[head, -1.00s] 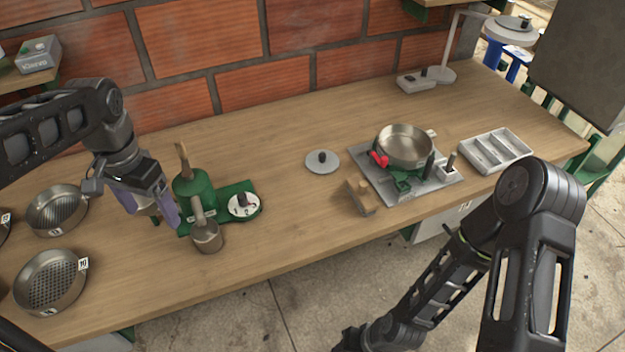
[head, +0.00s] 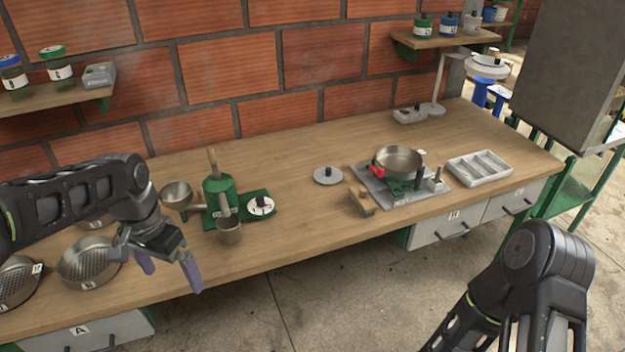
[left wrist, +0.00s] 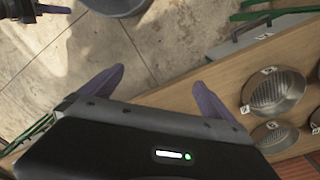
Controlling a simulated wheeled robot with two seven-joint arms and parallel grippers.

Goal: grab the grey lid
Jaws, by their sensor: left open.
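The grey lid (head: 328,175) is a flat disc with a dark knob, lying on the wooden table near its middle. My left gripper (head: 170,277) is at the left front edge of the table, well left of the lid and apart from it. Its two purple fingers are spread and empty; they also show in the left wrist view (left wrist: 160,85), above the floor beside the table edge. The lid is not in the left wrist view. My right arm comes in at the lower right, but its gripper is outside the picture.
A green grinder (head: 220,200) with a metal cup (head: 229,232) stands between my left gripper and the lid. A pan (head: 399,160) on a grey stand, a wooden block (head: 361,202) and a grey tray (head: 480,168) are to the right. Round sieves (head: 88,262) lie at the left.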

